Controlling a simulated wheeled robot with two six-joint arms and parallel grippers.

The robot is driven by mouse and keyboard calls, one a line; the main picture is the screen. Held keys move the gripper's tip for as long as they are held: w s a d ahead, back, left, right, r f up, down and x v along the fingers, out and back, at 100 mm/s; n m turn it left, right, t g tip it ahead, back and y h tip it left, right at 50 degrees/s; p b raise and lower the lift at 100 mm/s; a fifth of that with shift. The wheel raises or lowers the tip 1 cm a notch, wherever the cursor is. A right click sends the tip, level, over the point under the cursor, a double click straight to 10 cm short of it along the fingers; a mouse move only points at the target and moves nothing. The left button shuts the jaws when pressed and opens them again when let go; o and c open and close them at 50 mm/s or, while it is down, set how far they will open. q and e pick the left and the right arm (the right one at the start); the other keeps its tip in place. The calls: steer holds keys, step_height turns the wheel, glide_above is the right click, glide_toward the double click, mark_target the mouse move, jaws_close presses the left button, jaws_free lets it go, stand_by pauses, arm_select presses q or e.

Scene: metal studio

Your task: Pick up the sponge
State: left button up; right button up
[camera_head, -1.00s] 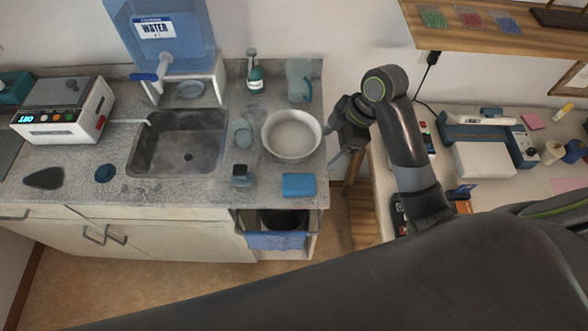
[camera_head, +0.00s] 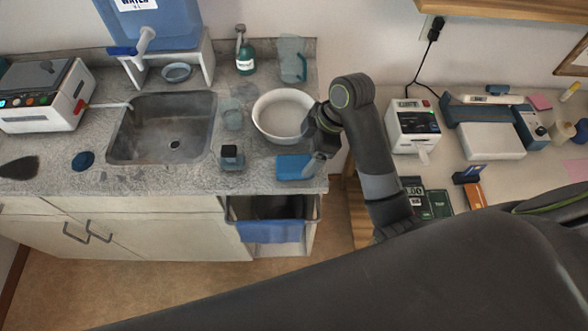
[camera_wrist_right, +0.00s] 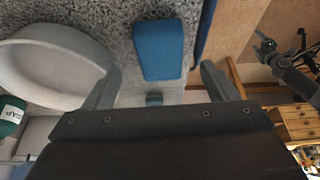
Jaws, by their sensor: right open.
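The blue sponge (camera_head: 291,167) lies flat on the grey counter, in front of the white bowl and near the counter's right end. It also shows in the right wrist view (camera_wrist_right: 160,50), ahead of my fingers and lying between their lines. My right gripper (camera_head: 312,167) is at the right end of the sponge in the head view and partly covers it. In the right wrist view my right gripper (camera_wrist_right: 160,85) has its two fingers wide apart with nothing between them.
The white bowl (camera_head: 283,117) stands just behind the sponge, near my right gripper; in the wrist view its rim is close to the left finger. A small dark-capped container (camera_head: 232,158) stands left of the sponge. The sink (camera_head: 165,128) lies further left.

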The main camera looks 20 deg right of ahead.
mark_target(299, 163)
steer(key=shift+p+x, duration=0.6)
steer(key=shift+x, duration=2.05)
steer(key=c, duration=1.1)
